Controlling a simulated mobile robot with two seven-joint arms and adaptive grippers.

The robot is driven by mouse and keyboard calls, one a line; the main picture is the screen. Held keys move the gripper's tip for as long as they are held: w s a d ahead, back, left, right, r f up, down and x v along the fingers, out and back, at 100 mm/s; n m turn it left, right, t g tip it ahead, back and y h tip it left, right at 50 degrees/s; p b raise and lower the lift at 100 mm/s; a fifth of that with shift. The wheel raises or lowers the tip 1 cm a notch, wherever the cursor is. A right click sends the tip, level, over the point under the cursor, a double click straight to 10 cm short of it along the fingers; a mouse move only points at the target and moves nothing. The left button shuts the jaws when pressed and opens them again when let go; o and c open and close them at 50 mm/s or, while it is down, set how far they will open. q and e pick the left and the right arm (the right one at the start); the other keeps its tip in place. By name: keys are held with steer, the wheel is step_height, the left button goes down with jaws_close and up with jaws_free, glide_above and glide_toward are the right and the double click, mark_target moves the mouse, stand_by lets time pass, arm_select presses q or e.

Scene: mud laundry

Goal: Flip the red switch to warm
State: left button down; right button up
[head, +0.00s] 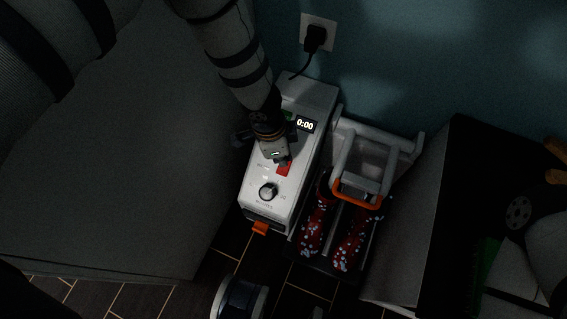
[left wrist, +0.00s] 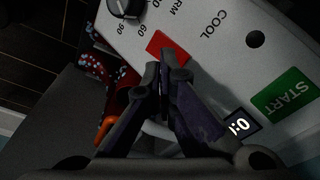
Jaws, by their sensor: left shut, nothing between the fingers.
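The red switch (head: 284,168) is on the sloping top panel of a white boot-dryer-like unit (head: 259,205). In the left wrist view the red switch (left wrist: 167,46) lies between the labels WARM and COOL; I cannot tell which way it is tipped. My left gripper (head: 281,160) is over the panel right at the switch. In the left wrist view its fingers (left wrist: 164,72) are shut together and empty, their tips beside the switch's lower edge. Whether they touch it is unclear. My right gripper is not in view.
The panel also has a dial (head: 268,191), a display reading 0:00 (head: 305,124) and a green START button (left wrist: 287,93). A plug (head: 315,38) sits in the wall.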

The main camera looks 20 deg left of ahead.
mark_target(284, 169)
arm_select(q)
steer(key=shift+f+b, duration=0.8)
steer(key=shift+f, duration=0.95)
stand_by(1.1)
step_height(284, 169, up, 7)
steer(key=p, duration=0.4)
stand_by(0.4)
